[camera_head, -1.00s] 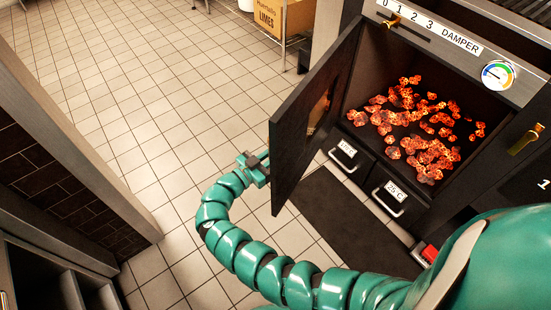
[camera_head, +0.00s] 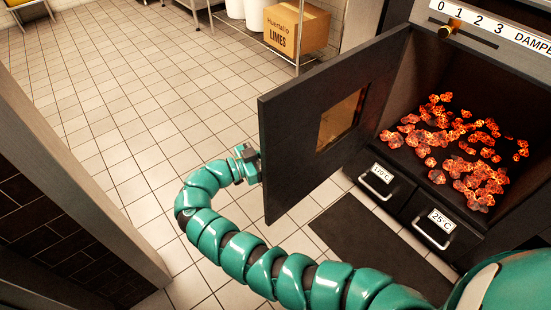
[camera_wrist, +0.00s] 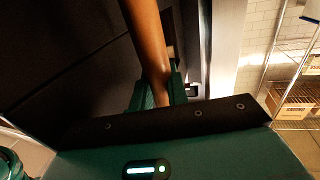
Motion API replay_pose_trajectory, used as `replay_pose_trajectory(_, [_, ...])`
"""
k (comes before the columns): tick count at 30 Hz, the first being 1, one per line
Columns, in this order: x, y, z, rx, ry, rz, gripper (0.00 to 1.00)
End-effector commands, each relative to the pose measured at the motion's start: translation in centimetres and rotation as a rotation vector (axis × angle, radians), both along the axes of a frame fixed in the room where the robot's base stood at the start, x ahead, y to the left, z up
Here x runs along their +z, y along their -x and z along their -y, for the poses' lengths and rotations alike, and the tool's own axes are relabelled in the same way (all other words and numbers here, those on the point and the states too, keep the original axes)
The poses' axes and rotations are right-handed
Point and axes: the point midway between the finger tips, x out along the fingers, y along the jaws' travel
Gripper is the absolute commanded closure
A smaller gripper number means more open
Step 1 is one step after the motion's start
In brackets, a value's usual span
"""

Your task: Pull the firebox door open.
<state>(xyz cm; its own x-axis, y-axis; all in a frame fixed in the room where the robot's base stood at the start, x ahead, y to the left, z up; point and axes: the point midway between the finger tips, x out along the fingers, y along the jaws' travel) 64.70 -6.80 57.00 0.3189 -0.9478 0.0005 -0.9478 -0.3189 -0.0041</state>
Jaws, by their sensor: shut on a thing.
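The firebox door (camera_head: 290,140) is a black panel with a small window, swung wide out to the left of the firebox (camera_head: 455,85). Glowing coals (camera_head: 460,150) lie inside the open firebox. My gripper (camera_head: 252,162) is at the door's outer free edge, on the left. In the wrist view, my gripper (camera_wrist: 160,95) is shut on a brown bar-like handle (camera_wrist: 148,40), with the dark door face (camera_wrist: 60,50) beside it. The handle is hidden behind the door in the head view.
Two drawers, marked 170 C (camera_head: 378,180) and 25 C (camera_head: 435,222), sit below the firebox. A dark mat (camera_head: 370,235) lies in front. A rack with a limes box (camera_head: 297,27) stands behind. A brick-faced wall (camera_head: 60,215) is at left. Tiled floor (camera_head: 130,90) between is clear.

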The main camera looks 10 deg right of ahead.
Motion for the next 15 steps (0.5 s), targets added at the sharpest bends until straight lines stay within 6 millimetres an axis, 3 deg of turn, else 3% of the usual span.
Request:
replay_pose_trajectory(13, [-0.03, 0.0, 0.17, -0.008, 0.0, -0.002, 1.0])
replay_pose_trajectory(14, [-0.03, 0.0, 0.17, -0.008, -0.001, -0.001, 0.78])
replay_pose_trajectory(15, [-0.04, 0.0, 0.17, -0.008, 0.0, -0.002, 0.7])
